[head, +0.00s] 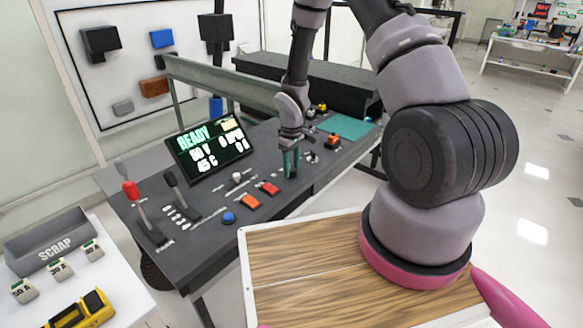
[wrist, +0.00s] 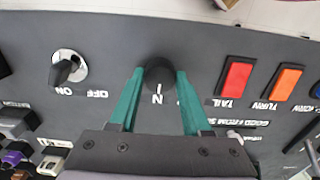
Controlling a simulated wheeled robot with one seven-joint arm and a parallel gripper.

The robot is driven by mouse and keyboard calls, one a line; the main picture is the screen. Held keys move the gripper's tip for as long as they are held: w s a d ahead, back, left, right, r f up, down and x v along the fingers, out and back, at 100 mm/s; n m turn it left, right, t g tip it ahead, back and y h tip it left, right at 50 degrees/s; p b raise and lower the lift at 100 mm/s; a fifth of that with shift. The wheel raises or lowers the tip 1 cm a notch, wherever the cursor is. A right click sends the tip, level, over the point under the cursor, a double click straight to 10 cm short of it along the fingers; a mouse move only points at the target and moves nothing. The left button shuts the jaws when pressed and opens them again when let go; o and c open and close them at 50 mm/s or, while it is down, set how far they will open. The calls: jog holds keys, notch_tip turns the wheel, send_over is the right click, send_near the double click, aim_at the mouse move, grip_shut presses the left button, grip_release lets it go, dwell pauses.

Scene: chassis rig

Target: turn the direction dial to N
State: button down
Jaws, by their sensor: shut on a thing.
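The direction dial (wrist: 158,75) is a round black knob on the dark grey console panel, between my fingertips in the wrist view. A white letter N and a short white mark show just below it in that view. I cannot tell which way the dial points. My gripper (wrist: 160,73) has two teal fingers, one on each side of the knob, and is shut on it. In the head view my gripper (head: 291,176) points down onto the console, and the dial is hidden by the fingers.
A key switch (wrist: 69,68) marked ON and OFF is left of the dial in the wrist view. A red button (wrist: 236,76) and an orange button (wrist: 284,82) are right of it. In the head view a READY screen (head: 208,147) and a red-topped lever (head: 131,192) stand further left.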

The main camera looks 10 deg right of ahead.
aim_at(292, 169)
jog(key=shift+c, duration=1.8)
grip_release()
notch_tip(292, 169, up, 11)
jog(key=shift+f, duration=0.1)
